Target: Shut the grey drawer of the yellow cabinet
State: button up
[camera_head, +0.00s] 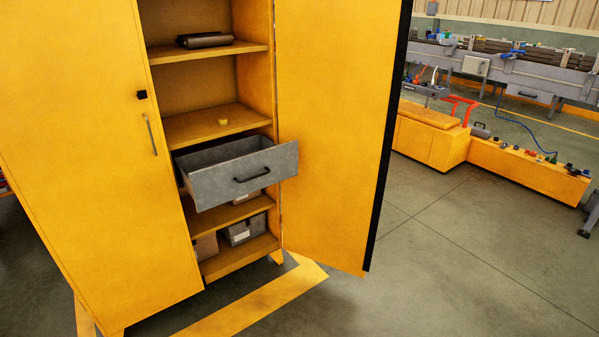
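The yellow cabinet (110,200) stands at the left of the head view. Its left door is shut and has a vertical handle (150,134). Its right door (330,130) stands wide open. The grey drawer (240,185) is pulled out of the cabinet at mid height, and its empty-looking inside shows from above. A dark bar handle (252,175) is on the drawer's front. The drawer front's right end reaches in front of the open door; I cannot tell whether they touch. My gripper is not in view.
Yellow low benches (530,167) with small items and a grey workbench (500,68) stand at the right. The floor (450,260) right of the open door is clear.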

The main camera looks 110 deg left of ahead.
aim_at(213, 177)
jog(key=u, duration=0.75)
jog(key=k, duration=0.15)
jog(key=u, duration=3.3)
jog(key=i, duration=1.85)
jog(key=u, duration=0.35)
